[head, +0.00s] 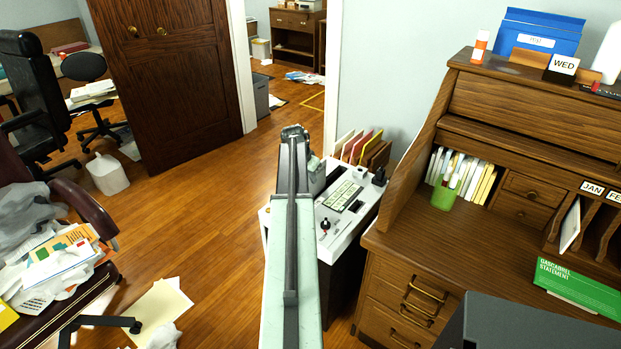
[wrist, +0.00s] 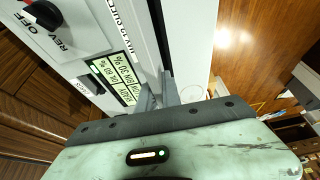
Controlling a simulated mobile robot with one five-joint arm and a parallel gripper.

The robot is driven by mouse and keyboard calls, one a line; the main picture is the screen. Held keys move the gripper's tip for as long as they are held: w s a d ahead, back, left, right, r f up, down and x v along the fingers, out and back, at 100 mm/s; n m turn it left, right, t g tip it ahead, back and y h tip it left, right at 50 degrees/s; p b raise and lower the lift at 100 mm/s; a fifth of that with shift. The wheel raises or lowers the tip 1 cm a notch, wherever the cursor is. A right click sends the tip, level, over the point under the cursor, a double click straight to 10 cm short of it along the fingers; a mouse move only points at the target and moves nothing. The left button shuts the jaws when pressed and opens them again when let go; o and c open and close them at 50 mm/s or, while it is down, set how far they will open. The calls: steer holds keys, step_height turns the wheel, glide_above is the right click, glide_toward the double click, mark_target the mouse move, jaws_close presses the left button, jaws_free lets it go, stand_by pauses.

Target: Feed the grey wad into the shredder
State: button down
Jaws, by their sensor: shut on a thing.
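The shredder (head: 345,205) is a white-topped machine on a dark body, beside the desk in the head view. Its control panel also shows in the wrist view (wrist: 75,35), with a red-and-black knob, REV and OFF marks and a green label. My gripper (wrist: 158,92) is over the edge of the shredder top, its grey fingers pointing down beside the label. It is shut on the grey wad, which I cannot clearly make out between the fingers.
A wooden roll-top desk (head: 480,205) stands close to the right of the shredder. Colored folders (head: 360,147) stand behind it. A chair (head: 65,290) heaped with papers and grey crumpled material is at left. Folders lie on the floor (head: 160,310). The wooden floor between is mostly clear.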

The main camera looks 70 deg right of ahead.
steer(key=shift+f, duration=0.6)
steer(key=c, duration=1.5)
jaws_free()
steer(key=shift+o, duration=0.2)
steer(key=shift+r, duration=0.1)
steer(key=p+v, duration=0.6)
steer(key=v, duration=0.1)
steer(key=shift+r+p, duration=0.3)
steer(key=shift+p, duration=0.1)
steer(key=shift+a, duration=0.15)
